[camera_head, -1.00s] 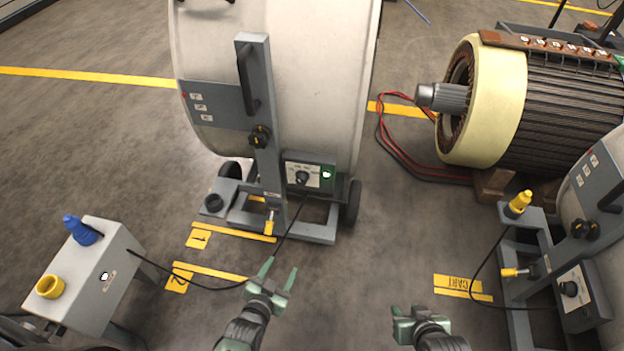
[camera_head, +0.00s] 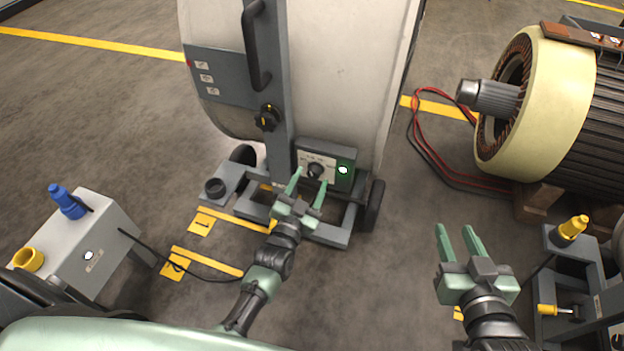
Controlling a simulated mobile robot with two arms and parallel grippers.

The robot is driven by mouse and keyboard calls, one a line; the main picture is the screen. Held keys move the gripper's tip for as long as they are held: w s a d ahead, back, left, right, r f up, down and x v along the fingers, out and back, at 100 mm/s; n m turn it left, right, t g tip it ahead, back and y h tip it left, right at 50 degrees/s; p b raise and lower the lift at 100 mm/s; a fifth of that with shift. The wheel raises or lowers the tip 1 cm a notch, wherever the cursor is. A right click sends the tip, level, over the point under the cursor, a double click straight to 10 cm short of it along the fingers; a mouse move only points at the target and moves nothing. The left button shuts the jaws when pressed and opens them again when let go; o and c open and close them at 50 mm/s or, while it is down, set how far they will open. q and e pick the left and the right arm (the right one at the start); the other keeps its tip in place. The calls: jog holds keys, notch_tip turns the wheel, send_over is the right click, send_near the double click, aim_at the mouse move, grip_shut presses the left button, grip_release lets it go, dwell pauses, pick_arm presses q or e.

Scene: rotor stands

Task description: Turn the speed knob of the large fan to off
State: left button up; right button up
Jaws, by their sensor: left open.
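The large fan (camera_head: 335,60) is a big pale drum on a grey wheeled frame, upper middle of the head view. The dial's markings are too small to read. My right gripper (camera_head: 459,243) is open and empty over the floor at the right.
A grey box stand (camera_head: 85,240) with a blue plug (camera_head: 68,202) and a yellow socket (camera_head: 28,258) stands at lower left. A second cart (camera_head: 565,270) is at lower right. A motor stator (camera_head: 545,100) and red cables (camera_head: 425,150) lie at right. A black clamp knob (camera_head: 267,118) sits on the fan's post.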

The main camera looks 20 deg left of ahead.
pick_arm(q)
jog(key=shift+w, duration=0.85)
pick_arm(e)
jog(key=shift+w+a+r+t+y, duration=0.15)
jog(key=shift+w+r+t, duration=0.15)
jog(key=shift+r, duration=0.25)
jog(key=shift+w+a+r+t+y, duration=0.1)
jog(key=shift+w+r+t+y, duration=0.05)
jog(key=shift+r+t, duration=0.3)
pick_arm(q)
grip_shut()
jog(key=n+p, duration=0.1)
jog(key=n, duration=0.1)
jog(key=shift+r+n, duration=0.15)
jog(key=shift+n, duration=0.15)
jog(key=n+p, duration=0.1)
jog(key=n, duration=0.2)
jog(key=shift+n, duration=0.4)
jog(key=shift+n+p, duration=0.4)
jog(key=shift+n, duration=0.5)
pick_arm(e)
jog(key=s+d+f+g+h, duration=0.2)
jog(key=s+d+f+g, duration=0.2)
jog(key=s+f+g, duration=0.4)
jog(key=shift+s+f+h, duration=0.3)
jog(key=shift+s+f, duration=0.8)
jog(key=shift+f, duration=0.4)
jog(key=shift+d, duration=0.1)
